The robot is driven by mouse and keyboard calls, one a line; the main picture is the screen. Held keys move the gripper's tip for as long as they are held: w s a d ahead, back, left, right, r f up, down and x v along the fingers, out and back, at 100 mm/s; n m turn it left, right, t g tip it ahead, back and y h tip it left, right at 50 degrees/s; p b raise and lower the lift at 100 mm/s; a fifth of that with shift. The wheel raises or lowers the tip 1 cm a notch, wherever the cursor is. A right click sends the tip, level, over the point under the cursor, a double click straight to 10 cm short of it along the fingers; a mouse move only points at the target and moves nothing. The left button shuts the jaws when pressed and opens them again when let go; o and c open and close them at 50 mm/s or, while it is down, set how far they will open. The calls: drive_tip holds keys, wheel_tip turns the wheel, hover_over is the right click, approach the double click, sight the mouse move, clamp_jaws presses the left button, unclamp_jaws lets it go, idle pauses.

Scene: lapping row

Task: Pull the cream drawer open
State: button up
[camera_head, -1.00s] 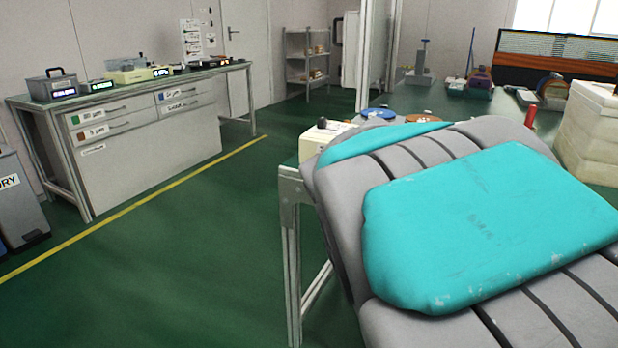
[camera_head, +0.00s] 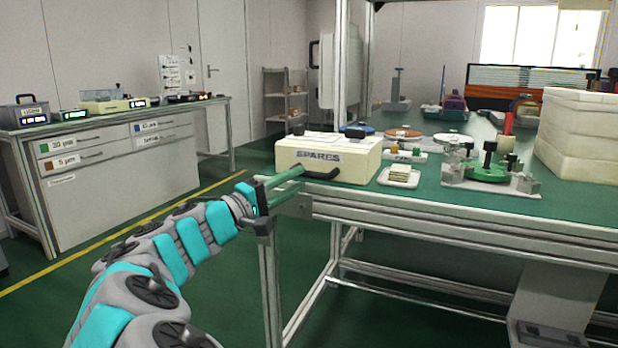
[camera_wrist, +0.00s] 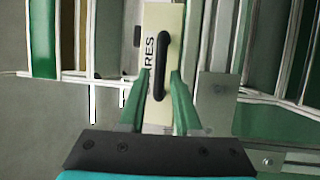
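The cream drawer (camera_head: 345,160), marked SPARES, is the front of a low cream box on the green bench at its left corner. It looks shut. Its black bar handle (camera_head: 322,174) sticks out from the front. My gripper (camera_head: 303,182) is open, its two green fingers pointing at the drawer front by the handle's left end. In the wrist view, the handle (camera_wrist: 161,50) runs up the picture and its lower part shows between the open fingers (camera_wrist: 160,76). The fingers do not grip it; I cannot tell whether they touch it.
Right of the drawer stand a small white tray (camera_head: 399,177), a green fixture with black knobs (camera_head: 488,172) and a stacked white block (camera_head: 580,140). The bench's metal front rail (camera_head: 450,213) lies below. Floor in front is clear. Another drawer bench (camera_head: 110,170) stands at the left.

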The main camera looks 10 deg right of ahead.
sight(306, 176)
drive_tip(key=shift+x, duration=2.2)
clamp_jaws()
drive_tip(key=shift+s+f, duration=0.1)
